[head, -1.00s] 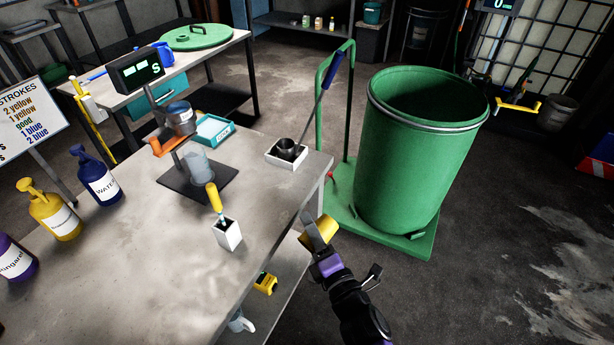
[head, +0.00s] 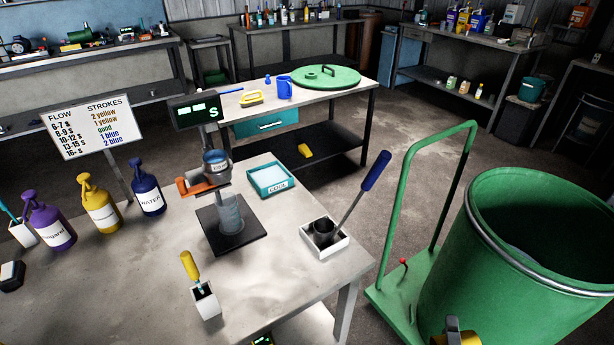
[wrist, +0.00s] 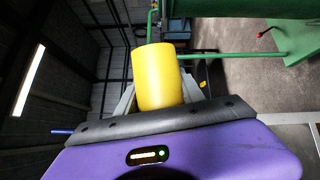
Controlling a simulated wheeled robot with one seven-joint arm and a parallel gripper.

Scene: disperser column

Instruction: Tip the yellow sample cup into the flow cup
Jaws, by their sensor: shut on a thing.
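The yellow sample cup (wrist: 160,78) fills the middle of the wrist view. My gripper (wrist: 160,98) is shut on it, with a grey finger on each side. In the head view only a bit of the yellow cup (head: 468,339) and a grey finger show at the bottom edge, in front of the green drum. The flow cup (head: 215,164) is a small blue-grey cup held on a stand with an orange part, above the bench. A clear beaker (head: 230,213) stands below it on a dark plate. My gripper is well to the right of the flow cup.
The green drum (head: 530,255) on its green trolley (head: 395,295) stands right of the bench. A white holder (head: 326,240) with a dark cup and blue-handled tool sits at the bench's right edge. A yellow-handled tool in a white box (head: 205,301) stands nearer. Pump bottles (head: 101,207) are left.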

